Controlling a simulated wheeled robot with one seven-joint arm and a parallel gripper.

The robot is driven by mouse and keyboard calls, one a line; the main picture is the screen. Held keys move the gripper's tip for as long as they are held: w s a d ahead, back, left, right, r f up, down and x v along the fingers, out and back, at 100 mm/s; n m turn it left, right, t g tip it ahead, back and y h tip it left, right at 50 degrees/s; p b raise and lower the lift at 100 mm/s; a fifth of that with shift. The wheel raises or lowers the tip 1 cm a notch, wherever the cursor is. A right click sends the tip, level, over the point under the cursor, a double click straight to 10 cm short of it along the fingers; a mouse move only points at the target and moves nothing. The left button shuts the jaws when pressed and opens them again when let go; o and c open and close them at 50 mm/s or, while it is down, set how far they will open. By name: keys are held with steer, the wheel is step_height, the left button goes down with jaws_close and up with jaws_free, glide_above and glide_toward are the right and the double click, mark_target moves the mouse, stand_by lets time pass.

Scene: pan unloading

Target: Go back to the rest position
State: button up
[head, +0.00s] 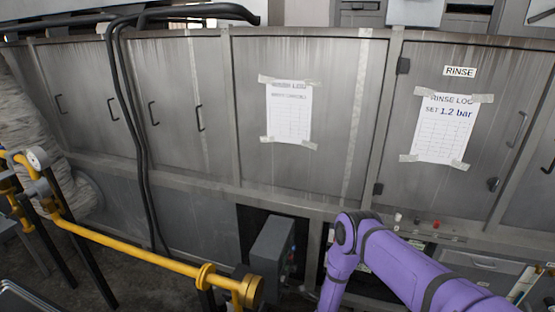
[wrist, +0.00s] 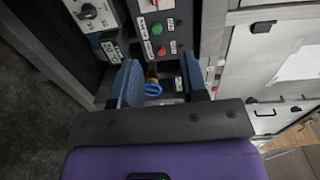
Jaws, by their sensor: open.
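My gripper (wrist: 161,85) shows in the wrist view with its two blue-grey fingers spread apart and nothing held between them. Beyond the fingers is a dark control panel (wrist: 157,14), with a blue ring-shaped part (wrist: 153,89) visible in the gap. I cannot tell how far that part is from the fingertips. In the head view my purple arm reaches in from the lower right, and the gripper itself is out of sight.
Grey metal cabinets (head: 185,80) with taped paper sheets (head: 289,112) fill the back. A yellow pipe rail (head: 140,248) crosses the lower left. A grey box (head: 270,250) stands left of my arm. The panel has a green button (wrist: 156,29), a red button (wrist: 161,50) and a rotary switch (wrist: 88,11).

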steer(key=w+a+r+n+g+y, duration=0.1)
steer(key=w+r, duration=0.4)
steer(key=r, duration=0.3)
steer(key=w+r+n+y, duration=0.15)
steer(key=w+r, duration=0.25)
steer(key=r, duration=0.4)
steer(key=w+a+r+n+g+y, duration=0.1)
steer(key=w+r+n, duration=0.1)
steer(key=w+r, duration=0.45)
steer(key=s+d+r+n+g+y, duration=0.1)
steer(key=s+r+n, duration=0.2)
steer(key=r, duration=1.1)
steer(key=s+d+r+n+g+y, duration=0.1)
steer(key=s+r+n+g, duration=0.15)
steer(key=r, duration=1.25)
steer(key=s+d+r+n+g, duration=0.1)
steer(key=s+d+r+n, duration=0.15)
steer(key=s+r, duration=0.75)
steer(key=s+d+r+n+g, duration=0.2)
steer(key=s+r+n, duration=0.2)
steer(key=s+r, duration=0.55)
steer(key=s+d+n+g, duration=0.1)
steer(key=s+d+n, duration=0.1)
steer(key=s, duration=1.3)
steer(key=s+d+n+g, duration=0.2)
steer(key=s+d+n, duration=0.1)
steer(key=s, duration=1.2)
steer(key=shift+s+r, duration=0.35)
